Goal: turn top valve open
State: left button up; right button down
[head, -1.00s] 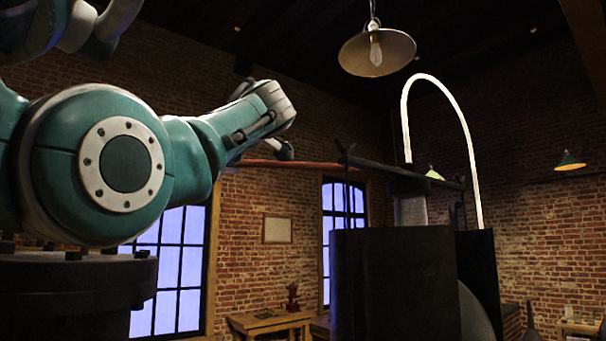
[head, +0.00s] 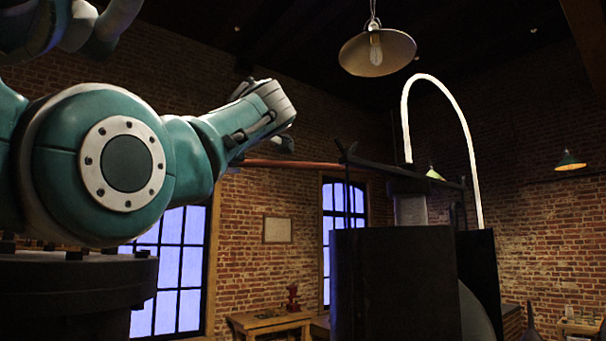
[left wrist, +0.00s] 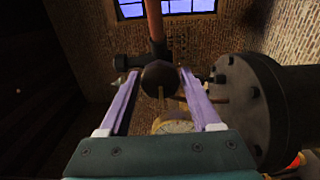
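My left gripper (left wrist: 159,73) shows in the left wrist view with its two pale purple fingers spread apart. A dark round valve body (left wrist: 160,76) sits between or just beyond the fingertips, below a reddish pipe (left wrist: 153,20). I cannot tell whether the fingers touch it. A thin brass-coloured rod (left wrist: 207,99) runs to its right and may be a handle. In the head view, the hand of my left arm (head: 268,108) is near the left end of a red horizontal pipe (head: 300,164); its fingertips are hard to see. My right gripper is not in view.
A round dial gauge (left wrist: 175,127) lies below the valve body. A large dark bolted flange (left wrist: 240,105) stands close on the right. In the head view, a dark boxy machine (head: 395,280) stands right of centre, with a glowing curved tube (head: 440,80) above and a hanging lamp (head: 377,52).

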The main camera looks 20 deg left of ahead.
pick_arm(q)
jog(key=shift+o, duration=1.1)
jog(key=shift+d+f, duration=0.1)
jog(key=shift+d, duration=0.05)
jog(key=b+v, duration=0.6)
jog(key=v, duration=0.3)
jog(key=shift+s+d, duration=0.25)
jog(key=shift+d, duration=0.05)
